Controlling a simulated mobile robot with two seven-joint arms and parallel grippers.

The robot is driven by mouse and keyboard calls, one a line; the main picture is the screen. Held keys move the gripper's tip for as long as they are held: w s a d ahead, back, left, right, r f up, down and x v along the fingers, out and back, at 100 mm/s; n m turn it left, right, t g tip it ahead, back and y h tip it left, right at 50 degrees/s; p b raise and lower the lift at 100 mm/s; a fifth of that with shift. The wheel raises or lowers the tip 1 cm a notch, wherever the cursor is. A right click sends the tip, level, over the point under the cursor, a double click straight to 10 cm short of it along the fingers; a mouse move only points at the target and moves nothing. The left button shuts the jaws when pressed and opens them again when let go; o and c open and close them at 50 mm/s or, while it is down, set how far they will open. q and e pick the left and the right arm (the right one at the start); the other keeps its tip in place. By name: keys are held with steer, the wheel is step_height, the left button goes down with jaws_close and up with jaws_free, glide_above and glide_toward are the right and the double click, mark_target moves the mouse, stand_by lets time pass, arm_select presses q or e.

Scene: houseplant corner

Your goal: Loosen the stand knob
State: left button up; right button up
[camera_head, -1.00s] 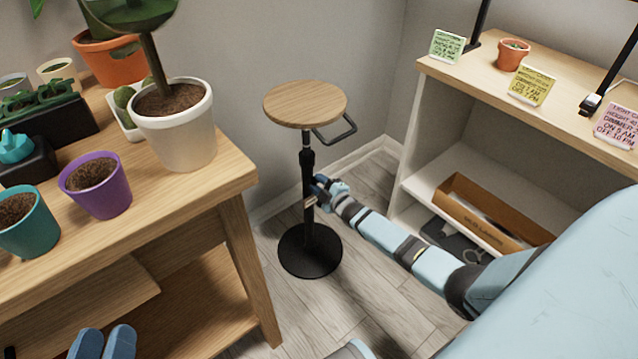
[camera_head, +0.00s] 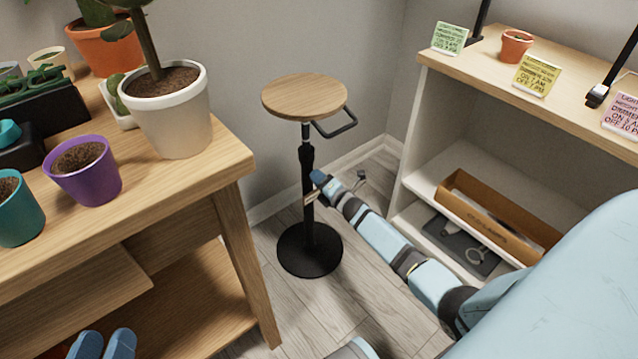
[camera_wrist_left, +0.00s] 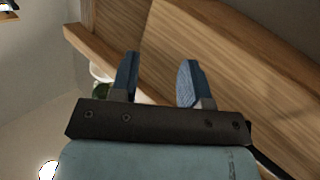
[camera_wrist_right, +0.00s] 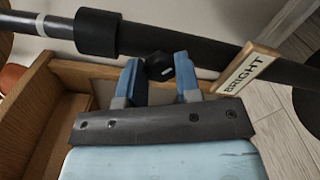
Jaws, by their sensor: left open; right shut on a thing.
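The plant stand has a round wooden top (camera_head: 305,97), a black pole (camera_head: 308,210) and a round black base (camera_head: 310,252). Its dark knob (camera_wrist_right: 159,66) sits on the pole, between the blue fingers of my right gripper (camera_wrist_right: 158,72) in the right wrist view. My right gripper (camera_head: 318,182) is shut on the knob, which the fingers mostly hide in the head view. A wooden tag reading BRIGHT (camera_wrist_right: 247,69) is on the pole beside the gripper. My left gripper (camera_head: 106,338) is open and empty, low by the wooden bench; its fingers show apart in the left wrist view (camera_wrist_left: 160,65).
The wooden bench (camera_head: 215,165) with several pots stands left of the stand. A shelf unit (camera_head: 560,118) with cards and a small terracotta pot (camera_head: 515,46) stands right; a cardboard box (camera_head: 490,218) lies inside.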

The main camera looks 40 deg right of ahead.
arm_select(q)
steer(key=shift+w+a+r+m+t+h+b, duration=0.2)
steer(key=shift+w+a+m+t+b, duration=0.1)
steer(key=shift+w+m+b, duration=0.4)
steer(key=shift+w+a+r+m+t+h+b, duration=0.1)
steer(key=shift+w+a+m+t+h+b, duration=0.15)
steer(key=shift+m+b, duration=0.5)
steer(key=shift+w+a+r+m+t+h+b, duration=0.15)
steer(key=shift+w+a+m+t+b, duration=0.15)
steer(key=shift+b, duration=0.7)
arm_select(e)
steer(key=n, duration=0.7)
steer(key=shift+a+n, duration=0.1)
steer(key=shift+n, duration=0.2)
arm_select(q)
steer(key=shift+f, duration=0.15)
arm_select(e)
steer(key=o, duration=0.9)
arm_select(q)
steer(key=shift+f, duration=0.1)
